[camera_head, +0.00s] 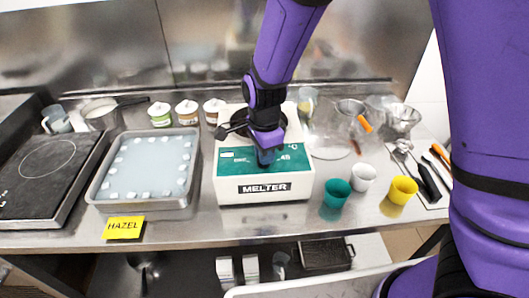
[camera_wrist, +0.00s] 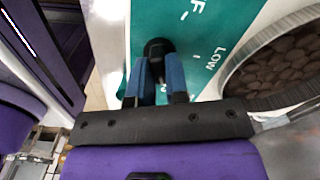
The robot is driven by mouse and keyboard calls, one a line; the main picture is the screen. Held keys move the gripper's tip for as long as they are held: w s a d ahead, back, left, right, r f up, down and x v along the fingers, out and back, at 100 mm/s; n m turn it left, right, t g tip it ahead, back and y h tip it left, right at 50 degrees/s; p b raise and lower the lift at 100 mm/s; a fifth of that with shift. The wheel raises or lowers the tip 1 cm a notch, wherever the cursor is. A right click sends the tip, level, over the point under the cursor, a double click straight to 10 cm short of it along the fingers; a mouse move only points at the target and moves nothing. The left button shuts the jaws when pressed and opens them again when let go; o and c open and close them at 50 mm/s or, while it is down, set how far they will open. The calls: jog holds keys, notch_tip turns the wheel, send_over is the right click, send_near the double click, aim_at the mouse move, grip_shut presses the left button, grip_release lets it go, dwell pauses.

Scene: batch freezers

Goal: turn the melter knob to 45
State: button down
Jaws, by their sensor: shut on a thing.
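The melter (camera_head: 263,190) is a white box with a green front panel, standing in the middle of the steel counter. Its label reads MELTER, and "45" and "°C" show on the panel beside my gripper. My gripper (camera_head: 265,158) is at the panel. In the wrist view its two blue fingers (camera_wrist: 160,82) are shut on the black knob (camera_wrist: 158,47), whose top shows between and beyond the fingertips. "LOW" and part of "F" are legible on the green panel (camera_wrist: 205,40) there. The knob's pointer direction cannot be made out, and my gripper hides the knob in the head view.
A tray of pale liquid (camera_head: 145,165) with white cubes stands left of the melter, behind a yellow HAZEL card (camera_head: 123,228). Green (camera_head: 336,194), white (camera_head: 363,177) and yellow (camera_head: 400,191) cups stand close on the right. Lidded jars (camera_head: 187,112) stand behind.

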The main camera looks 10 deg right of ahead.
dwell(0.5)
jog(key=c, duration=1.1)
grip_release()
notch_tip(320, 180, up, 11)
jog(key=shift+f, duration=0.1)
